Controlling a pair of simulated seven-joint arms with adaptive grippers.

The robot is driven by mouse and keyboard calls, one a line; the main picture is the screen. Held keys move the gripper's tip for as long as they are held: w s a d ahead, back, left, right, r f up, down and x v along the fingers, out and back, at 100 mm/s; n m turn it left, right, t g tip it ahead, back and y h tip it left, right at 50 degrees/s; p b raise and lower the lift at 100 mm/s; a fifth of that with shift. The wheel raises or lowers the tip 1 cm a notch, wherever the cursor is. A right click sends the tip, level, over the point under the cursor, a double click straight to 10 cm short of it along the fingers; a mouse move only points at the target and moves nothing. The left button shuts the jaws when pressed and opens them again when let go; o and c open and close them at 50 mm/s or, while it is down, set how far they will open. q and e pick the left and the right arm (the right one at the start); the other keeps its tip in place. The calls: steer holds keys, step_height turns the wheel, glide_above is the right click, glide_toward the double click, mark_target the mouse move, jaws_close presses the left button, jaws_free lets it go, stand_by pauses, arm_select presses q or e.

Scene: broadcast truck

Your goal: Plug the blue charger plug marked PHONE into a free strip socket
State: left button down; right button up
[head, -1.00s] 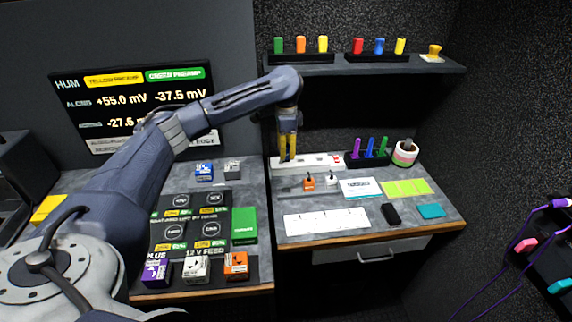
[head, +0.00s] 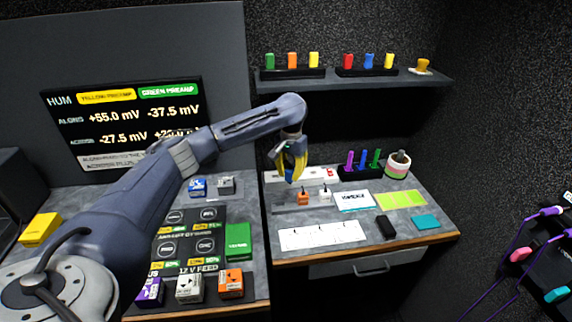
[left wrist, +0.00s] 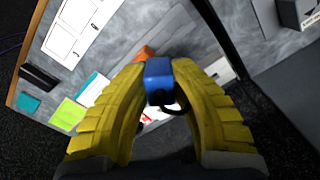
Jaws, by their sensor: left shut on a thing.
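My left gripper (head: 290,174) is shut on a blue plug (left wrist: 158,78), whose body sits between the yellow fingertips in the left wrist view with a dark cord loop beside it. Any PHONE marking cannot be read. In the head view the gripper is tilted and hangs in front of the white power strip (head: 275,177), partly hiding it. The strip has a red switch at its right end; its sockets are too small to tell apart. An orange plug (head: 303,198) and a white plug (head: 325,194) stand on the desk before the strip. My right gripper is not in view.
A white labelled card (head: 354,201), a paper sheet (head: 322,236), yellow-green notes (head: 401,200) and a black object (head: 386,227) lie on the desk. A dark rack with purple, blue and green sticks (head: 361,172) stands right of the strip. A shelf (head: 350,83) hangs above.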

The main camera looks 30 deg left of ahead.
mark_target(291, 172)
arm_select(q)
steer(key=n, duration=0.1)
steer(key=f+n, duration=0.2)
steer(key=shift+w+d+f, duration=0.1)
steer(key=shift+w+d, duration=0.2)
steer(key=shift+d, duration=0.05)
steer(key=w+a+n, duration=0.4)
steer(key=a+n, duration=0.2)
steer(key=n, duration=0.5)
steer(key=w+a+n, duration=0.4)
steer(key=a+n, duration=0.3)
steer(key=n, duration=0.4)
steer(key=shift+w+r, duration=0.2)
steer(key=shift+r, duration=0.2)
steer(key=shift+f, duration=0.1)
steer(key=shift+s+f, duration=0.2)
steer(key=shift+f, duration=2.8)
steer(key=shift+d, duration=0.1)
